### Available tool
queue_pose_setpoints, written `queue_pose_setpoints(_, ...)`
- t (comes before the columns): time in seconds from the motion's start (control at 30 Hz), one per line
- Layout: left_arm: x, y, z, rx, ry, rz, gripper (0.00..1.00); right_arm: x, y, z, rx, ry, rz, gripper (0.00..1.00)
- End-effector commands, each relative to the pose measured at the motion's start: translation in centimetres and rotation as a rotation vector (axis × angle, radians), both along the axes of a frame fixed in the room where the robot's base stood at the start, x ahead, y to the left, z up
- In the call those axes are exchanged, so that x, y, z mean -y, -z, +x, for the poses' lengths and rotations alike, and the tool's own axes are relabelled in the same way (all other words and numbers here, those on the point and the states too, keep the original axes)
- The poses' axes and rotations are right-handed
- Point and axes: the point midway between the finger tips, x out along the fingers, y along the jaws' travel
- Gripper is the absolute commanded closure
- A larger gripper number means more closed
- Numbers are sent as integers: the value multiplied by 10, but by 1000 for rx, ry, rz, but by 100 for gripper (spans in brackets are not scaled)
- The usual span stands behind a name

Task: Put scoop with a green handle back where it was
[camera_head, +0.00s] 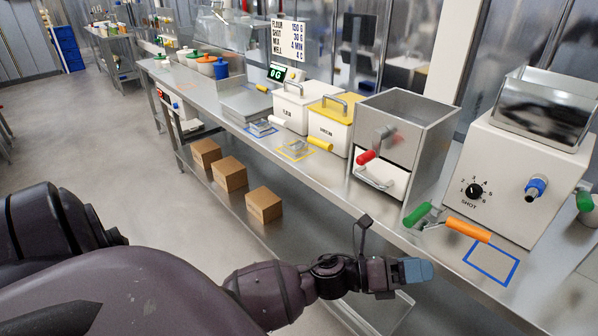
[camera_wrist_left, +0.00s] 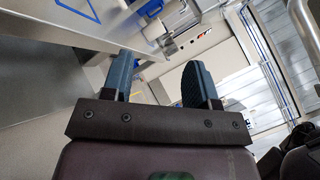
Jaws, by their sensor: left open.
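A green handle (camera_head: 418,213) lies on the steel counter near the front edge, between the crank-handled steel box and the shot machine. A small metal part touches or overlaps it, close to an orange handle (camera_head: 468,229); I cannot tell which scoop bowl belongs to which handle. An empty blue outlined square (camera_head: 490,263) is on the counter just right of the orange handle. My left gripper (camera_head: 412,271) is in front of the counter edge, below and apart from the green handle. Its two fingers stand apart and empty in the left wrist view (camera_wrist_left: 158,80). My right gripper is not in view.
The steel box (camera_head: 420,125) and the white shot machine (camera_head: 515,180) stand behind the handles. A yellow-handled scoop (camera_head: 319,143) and a white-handled scoop (camera_head: 277,121) lie farther left, by outlined squares. Cardboard boxes (camera_head: 229,174) sit on the lower shelf. Another green part (camera_head: 585,202) shows at the right edge.

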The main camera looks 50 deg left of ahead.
Motion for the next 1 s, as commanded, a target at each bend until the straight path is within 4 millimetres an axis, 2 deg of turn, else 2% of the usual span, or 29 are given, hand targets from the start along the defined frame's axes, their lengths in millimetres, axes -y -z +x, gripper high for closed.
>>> queue_pose_setpoints(0.1,-35,35,-16,-359,-175,-389,46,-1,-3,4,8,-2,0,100)
queue_pose_setpoints(0.23,-76,83,-44,-712,-370,-832,46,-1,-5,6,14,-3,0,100)
queue_pose_setpoints(0.4,-115,149,-103,-1068,-618,-1400,46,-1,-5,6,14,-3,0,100)
queue_pose_setpoints(0.5,-127,177,-137,-1192,-731,-1661,46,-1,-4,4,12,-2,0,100)
queue_pose_setpoints(0.6,-132,194,-161,-1261,-805,-1837,46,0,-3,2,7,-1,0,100)
queue_pose_setpoints(0.7,-134,202,-173,-1291,-839,-1924,46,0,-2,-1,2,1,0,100)
queue_pose_setpoints(1.0,-134,204,-175,-1299,-847,-1942,46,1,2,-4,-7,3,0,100)
